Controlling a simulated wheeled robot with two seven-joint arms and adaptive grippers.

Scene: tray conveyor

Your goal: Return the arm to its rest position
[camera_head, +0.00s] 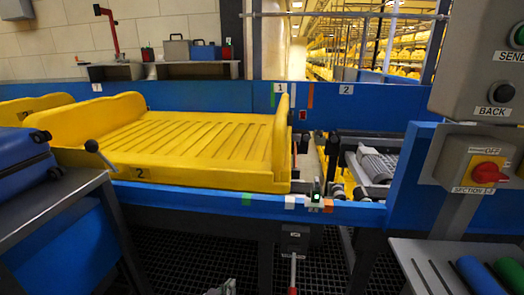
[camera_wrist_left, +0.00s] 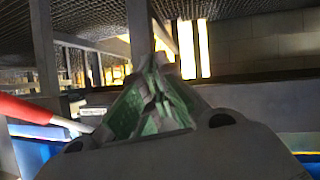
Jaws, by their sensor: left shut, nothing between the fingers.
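My left gripper (camera_head: 222,287) shows only as a small grey-green piece at the bottom edge of the head view, low in front of the conveyor and over the dark grating. In the left wrist view its green-padded fingers (camera_wrist_left: 157,88) are brought together with nothing between them. The rest of the left arm is not visible in the head view. My right gripper is not in view.
A yellow tray (camera_head: 150,172) marked 2 sits on the blue-framed conveyor (camera_head: 220,192). A dark blue suitcase (camera_head: 22,160) lies on a stand at left. A control post with a red switch (camera_head: 486,172) stands at right. A red-tipped lever (camera_head: 293,270) hangs below the conveyor.

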